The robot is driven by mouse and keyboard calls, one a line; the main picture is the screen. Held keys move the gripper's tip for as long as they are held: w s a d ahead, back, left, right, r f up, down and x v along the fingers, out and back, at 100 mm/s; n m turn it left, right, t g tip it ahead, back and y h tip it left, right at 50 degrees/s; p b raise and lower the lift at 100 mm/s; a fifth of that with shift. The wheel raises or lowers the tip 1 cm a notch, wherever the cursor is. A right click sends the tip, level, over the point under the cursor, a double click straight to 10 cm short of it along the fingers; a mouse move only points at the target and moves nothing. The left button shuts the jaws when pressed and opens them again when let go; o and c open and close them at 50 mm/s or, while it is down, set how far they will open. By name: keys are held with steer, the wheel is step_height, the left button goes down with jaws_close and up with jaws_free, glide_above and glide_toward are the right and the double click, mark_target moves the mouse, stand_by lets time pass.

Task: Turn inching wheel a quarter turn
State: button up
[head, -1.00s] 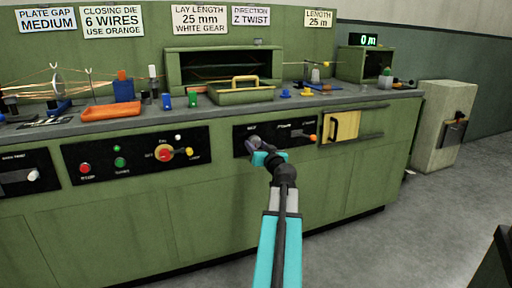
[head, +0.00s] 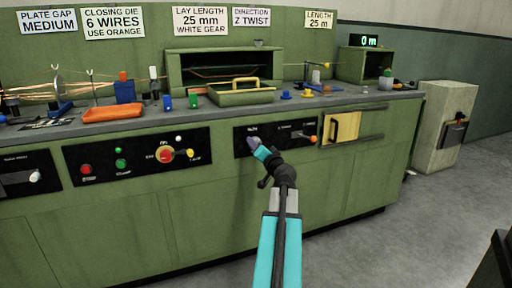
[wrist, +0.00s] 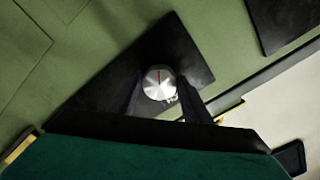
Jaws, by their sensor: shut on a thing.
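The inching wheel (wrist: 158,83) shows in the wrist view as a round silver knob with a thin red line on its face, on a black panel. The line runs nearly straight up and down in that view. My gripper (head: 257,147) is at the left part of the black panel on the green cabinet front. Its dark fingers stand on both sides of the knob in the wrist view, and it is shut on the knob. In the head view my gripper hides most of the knob.
The same panel holds an orange-tipped control (head: 313,139) at its right end. A second panel with a red and yellow switch (head: 165,154) lies to the left. A yellow handled plate (head: 341,128) is to the right. The floor (head: 350,245) in front is clear.

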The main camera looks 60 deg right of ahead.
steer(key=shift+w+a+r+m+p, duration=0.15)
steer(key=shift+m+p, duration=1.3)
steer(key=shift+m, duration=1.65)
steer(key=shift+d+r+m+p, duration=0.15)
steer(key=shift+m+p, duration=1.3)
steer(key=shift+m, duration=1.65)
steer(key=shift+a, duration=0.1)
steer(key=o, duration=1.1)
steer(key=shift+c, duration=0.2)
steer(key=shift+f, duration=0.1)
